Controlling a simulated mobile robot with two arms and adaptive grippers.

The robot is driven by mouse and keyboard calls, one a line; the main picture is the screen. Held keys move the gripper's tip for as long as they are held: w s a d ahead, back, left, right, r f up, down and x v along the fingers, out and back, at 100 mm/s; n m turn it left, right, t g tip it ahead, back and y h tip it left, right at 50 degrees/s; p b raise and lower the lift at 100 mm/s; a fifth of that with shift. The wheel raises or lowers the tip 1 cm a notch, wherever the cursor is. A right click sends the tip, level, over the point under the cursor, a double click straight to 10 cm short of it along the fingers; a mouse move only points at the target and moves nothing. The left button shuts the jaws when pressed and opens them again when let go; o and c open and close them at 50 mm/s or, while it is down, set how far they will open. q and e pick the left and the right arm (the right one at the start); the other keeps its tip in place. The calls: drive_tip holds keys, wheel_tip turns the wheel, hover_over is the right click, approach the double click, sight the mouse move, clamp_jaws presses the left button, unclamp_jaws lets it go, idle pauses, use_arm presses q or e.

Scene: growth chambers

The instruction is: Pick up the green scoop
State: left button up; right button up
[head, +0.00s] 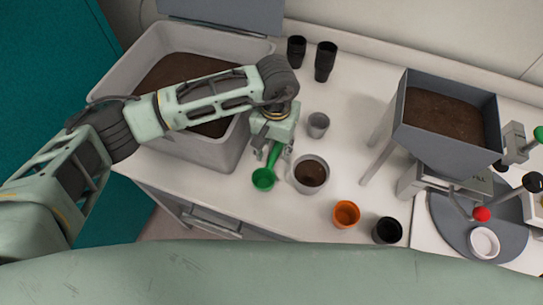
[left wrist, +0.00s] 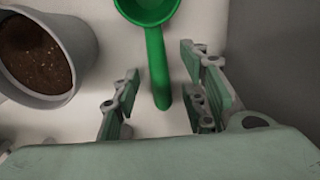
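The green scoop (head: 264,178) lies on the white bench between the big grey soil bin and a grey pot of soil. My left gripper (head: 272,150) is over its handle in the head view, pointing down. In the left wrist view the scoop (left wrist: 158,60) has its bowl at the top and its handle running down between the two fingers. My left gripper (left wrist: 158,106) is open, with a gap on both sides of the handle. The fingers do not touch the scoop. My right gripper is not in view.
The soil bin (head: 133,68) stands left of the scoop. The soil pot (head: 297,181) is close on its right and also shows in the left wrist view (left wrist: 84,40). An orange cup (head: 345,214), a black cup (head: 387,231) and a small grey cup (head: 317,124) stand farther right.

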use_arm(q)
drive_tip(key=shift+s+f, duration=0.1)
drive_tip(key=shift+f, duration=0.65)
drive_tip(key=shift+c, duration=0.5)
clamp_jaws()
